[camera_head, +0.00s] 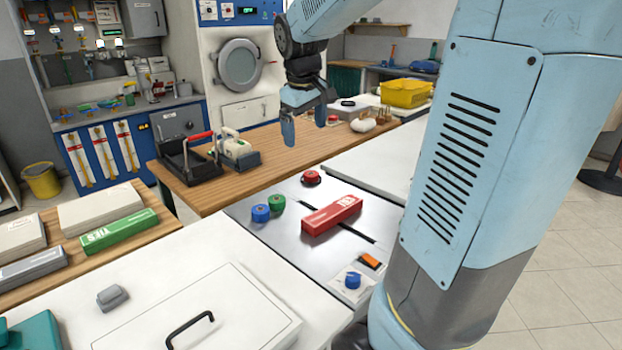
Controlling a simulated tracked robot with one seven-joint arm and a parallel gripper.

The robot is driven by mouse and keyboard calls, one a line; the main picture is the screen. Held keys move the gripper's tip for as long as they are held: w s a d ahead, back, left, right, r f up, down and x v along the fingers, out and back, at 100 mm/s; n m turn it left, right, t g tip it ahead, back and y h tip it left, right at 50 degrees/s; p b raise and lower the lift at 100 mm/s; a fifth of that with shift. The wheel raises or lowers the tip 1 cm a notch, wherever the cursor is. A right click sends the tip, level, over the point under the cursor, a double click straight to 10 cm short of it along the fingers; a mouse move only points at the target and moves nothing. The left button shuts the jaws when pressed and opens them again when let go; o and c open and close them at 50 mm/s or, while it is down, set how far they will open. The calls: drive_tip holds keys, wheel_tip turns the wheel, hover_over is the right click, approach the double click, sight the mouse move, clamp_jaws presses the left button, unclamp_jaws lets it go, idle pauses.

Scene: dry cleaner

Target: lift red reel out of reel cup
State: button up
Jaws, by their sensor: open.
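The red reel (311,176) is at the back of the grey metal worktop. A dark rim shows around its base; I cannot tell how deep it sits in the reel cup, whose shape is too small to make out. My gripper (305,124) hangs from the blue arm, fingers down, open and empty. It shows above the red reel in the picture and is clearly apart from it.
A red box (331,215) lies in front of the red reel. A blue reel (261,213) and a green reel (277,202) stand to its left. Another blue reel (353,281) is near the front. A black carrier (190,167) stands on the wooden counter (270,150).

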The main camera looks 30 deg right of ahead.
drive_tip(key=w+d+f+n+g+h, duration=0.15)
drive_tip(key=w+f, duration=0.25)
drive_tip(key=w, duration=0.4)
drive_tip(key=w+d+f+n+g+h, duration=0.1)
drive_tip(key=w+d+f+n+h, duration=0.2)
drive_tip(key=w, duration=0.4)
drive_tip(key=w+d+f+n+g, duration=0.1)
drive_tip(key=w+d+f, duration=0.2)
drive_tip(key=w+f, duration=0.35)
drive_tip(key=w+f+n+h, duration=0.2)
drive_tip(key=w+f, duration=0.3)
drive_tip(key=w, duration=0.1)
drive_tip(key=w+a+f+n+h, duration=0.1)
drive_tip(key=w+f+n+h, duration=0.2)
drive_tip(key=w+f, duration=0.2)
drive_tip(key=w+f+n+h, duration=0.2)
drive_tip(key=w+f+n, duration=0.1)
drive_tip(key=w+f, duration=0.3)
drive_tip(key=shift+w+a+f, duration=0.15)
drive_tip(key=shift+w+a, duration=0.15)
drive_tip(key=shift+w+d+f, duration=0.1)
drive_tip(key=shift+f, duration=0.05)
approach(309, 173)
drive_tip(key=x, duration=0.3)
drive_tip(key=shift+d+f+h, duration=0.25)
drive_tip(key=shift+f, duration=0.1)
drive_tip(key=shift+x, duration=2.75)
drive_tip(key=shift+r, duration=0.15)
drive_tip(key=c, duration=1.2)
drive_tip(key=shift+o, duration=0.2)
